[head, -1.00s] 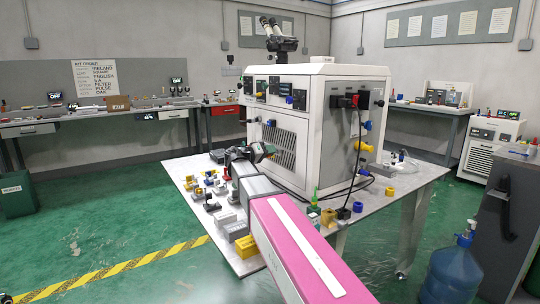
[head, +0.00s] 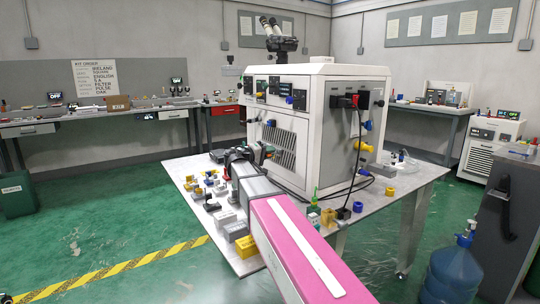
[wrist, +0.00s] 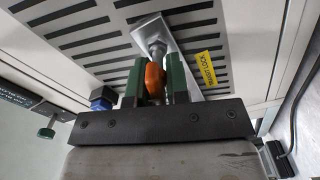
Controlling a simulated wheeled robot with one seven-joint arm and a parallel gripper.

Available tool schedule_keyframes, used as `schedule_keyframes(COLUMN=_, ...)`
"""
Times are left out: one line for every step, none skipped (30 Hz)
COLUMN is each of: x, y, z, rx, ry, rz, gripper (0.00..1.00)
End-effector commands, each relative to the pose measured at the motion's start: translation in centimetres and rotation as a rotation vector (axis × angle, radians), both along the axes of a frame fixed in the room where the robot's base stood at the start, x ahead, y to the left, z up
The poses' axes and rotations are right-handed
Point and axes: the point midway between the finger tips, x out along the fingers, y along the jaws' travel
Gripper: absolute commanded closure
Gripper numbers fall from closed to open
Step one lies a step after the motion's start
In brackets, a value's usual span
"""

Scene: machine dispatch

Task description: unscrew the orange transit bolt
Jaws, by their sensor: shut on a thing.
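The orange transit bolt (wrist: 154,80) shows in the wrist view between the two green fingers of my gripper (wrist: 155,68). My gripper is shut on its orange head. The bolt's metal shank (wrist: 157,50) runs on to a pale metal bracket (wrist: 178,58) on the vented panel of the machine. The bolt is too small to make out clearly there.
The machine stands on a grey table (head: 400,185). Several small yellow, grey and dark parts (head: 212,185) lie on its left part, below my arm. A blue knob (wrist: 103,98) is left of my gripper in the wrist view. Black cables (head: 352,190) hang at the machine's right face.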

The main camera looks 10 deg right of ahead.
Motion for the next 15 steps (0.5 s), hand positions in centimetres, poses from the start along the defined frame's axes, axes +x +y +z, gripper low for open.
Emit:
schedule_keyframes(x=-0.01, y=-0.06, z=-0.01, rx=-0.008, ry=0.018, rz=-0.001, gripper=1.00)
schedule_keyframes(x=0.01, y=-0.05, z=-0.03, rx=-0.016, ry=0.036, rz=-0.001, gripper=1.00)
schedule_keyframes(x=0.02, y=-0.05, z=-0.09, rx=-0.029, ry=0.069, rz=-0.001, gripper=1.00)
schedule_keyframes(x=0.02, y=-0.05, z=-0.12, rx=-0.041, ry=0.098, rz=-0.001, gripper=1.00)
schedule_keyframes(x=0.03, y=-0.04, z=-0.15, rx=-0.054, ry=0.128, rz=-0.001, gripper=1.00)
schedule_keyframes(x=0.02, y=-0.04, z=-0.21, rx=-0.070, ry=0.167, rz=-0.001, gripper=1.00)
schedule_keyframes(x=0.02, y=-0.04, z=-0.24, rx=-0.081, ry=0.195, rz=-0.001, gripper=1.00)
schedule_keyframes(x=0.04, y=-0.04, z=-0.28, rx=-0.092, ry=0.220, rz=-0.001, gripper=1.00)
schedule_keyframes(x=0.04, y=-0.04, z=-0.31, rx=-0.104, ry=0.248, rz=-0.001, gripper=1.00)
schedule_keyframes(x=0.04, y=-0.04, z=-0.33, rx=-0.110, ry=0.265, rz=-0.001, gripper=1.00)
schedule_keyframes(x=0.04, y=-0.04, z=-0.34, rx=-0.116, ry=0.279, rz=-0.001, gripper=1.00)
schedule_keyframes(x=0.05, y=-0.05, z=-0.36, rx=-0.121, ry=0.291, rz=-0.001, gripper=1.00)
schedule_keyframes(x=0.05, y=-0.05, z=-0.36, rx=-0.123, ry=0.296, rz=-0.001, gripper=1.00)
schedule_keyframes(x=0.06, y=-0.04, z=-0.37, rx=-0.125, ry=0.300, rz=-0.001, gripper=1.00)
schedule_keyframes(x=0.06, y=-0.04, z=-0.37, rx=-0.125, ry=0.301, rz=-0.001, gripper=1.00)
